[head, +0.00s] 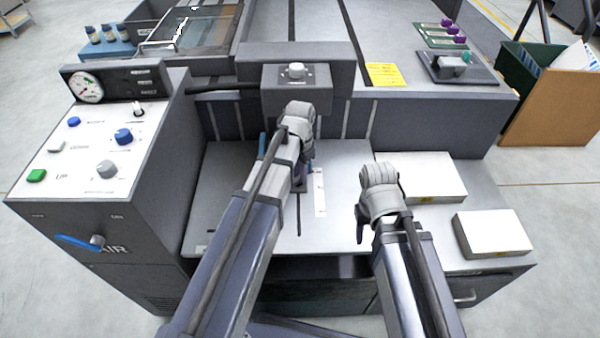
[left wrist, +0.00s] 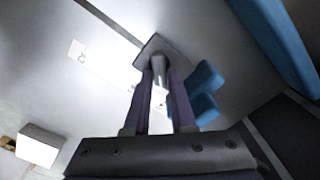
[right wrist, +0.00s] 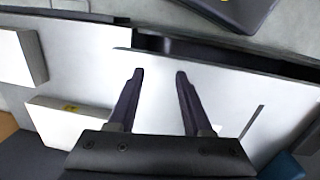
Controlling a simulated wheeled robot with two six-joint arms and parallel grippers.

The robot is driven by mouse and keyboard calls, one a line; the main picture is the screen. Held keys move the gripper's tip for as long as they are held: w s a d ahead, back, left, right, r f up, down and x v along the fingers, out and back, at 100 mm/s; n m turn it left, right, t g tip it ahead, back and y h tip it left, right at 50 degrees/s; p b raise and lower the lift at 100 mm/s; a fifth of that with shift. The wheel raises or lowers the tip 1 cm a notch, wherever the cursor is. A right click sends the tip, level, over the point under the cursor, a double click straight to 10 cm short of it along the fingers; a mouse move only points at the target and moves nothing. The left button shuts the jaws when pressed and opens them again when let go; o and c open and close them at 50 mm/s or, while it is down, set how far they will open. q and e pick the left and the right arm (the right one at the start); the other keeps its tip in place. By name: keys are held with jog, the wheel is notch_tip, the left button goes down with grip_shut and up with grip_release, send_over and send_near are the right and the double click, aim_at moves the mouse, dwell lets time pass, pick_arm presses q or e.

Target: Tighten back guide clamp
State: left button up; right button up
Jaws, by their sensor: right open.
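The back guide clamp (left wrist: 159,68) shows in the left wrist view as a small grey post with a rounded grey plate at its far end. My left gripper (left wrist: 159,76) has its two dark fingers on either side of this post, close against it, and appears shut on it. In the head view my left wrist hides most of the clamp, above the pale feed table (head: 345,185). Blue parts (left wrist: 206,78) sit just right of the fingers. My right gripper (right wrist: 160,72) is open and empty over the front right of the table.
Two white paper stacks (head: 428,176) (head: 492,233) lie at the right of the table. A control console (head: 85,160) with knobs, a gauge and a blue lever stands at left. A grey box with a knob (head: 296,88) overhangs the back edge. A white scale strip (head: 320,192) lies beside a slot.

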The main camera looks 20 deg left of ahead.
pick_arm(q)
jog(key=o, duration=0.4)
jog(key=shift+c, duration=0.2)
jog(key=shift+r, duration=0.15)
pick_arm(e)
jog(key=shift+r, duration=0.2)
pick_arm(q)
notch_tip(320, 180, up, 8)
jog(key=p, duration=0.8)
jog(key=shift+f, duration=0.2)
pick_arm(e)
notch_tip(320, 180, up, 8)
jog(key=shift+f, duration=0.25)
